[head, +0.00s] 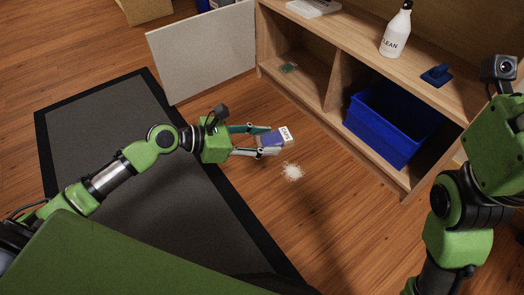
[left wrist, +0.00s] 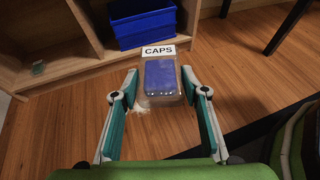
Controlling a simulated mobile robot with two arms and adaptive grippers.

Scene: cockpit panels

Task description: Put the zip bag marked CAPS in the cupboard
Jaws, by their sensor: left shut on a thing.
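The zip bag marked CAPS (head: 272,139) is a clear bag with blue contents and a white label. My left gripper (head: 266,142) is shut on it and holds it in front of the cupboard. In the left wrist view the bag (left wrist: 160,82) sits between the two fingers (left wrist: 158,88), label at the far end. The wooden cupboard (head: 335,80) has its pale door (head: 203,52) swung open to the left. Its lower left compartment is open, with a small greenish packet (head: 289,68) inside. The fingers of my right gripper are not visible.
A blue bin (head: 392,130) fills much of the cupboard's right compartment, beyond a divider. A white pile (head: 292,171) lies on the floor near the dark mat (head: 110,130).

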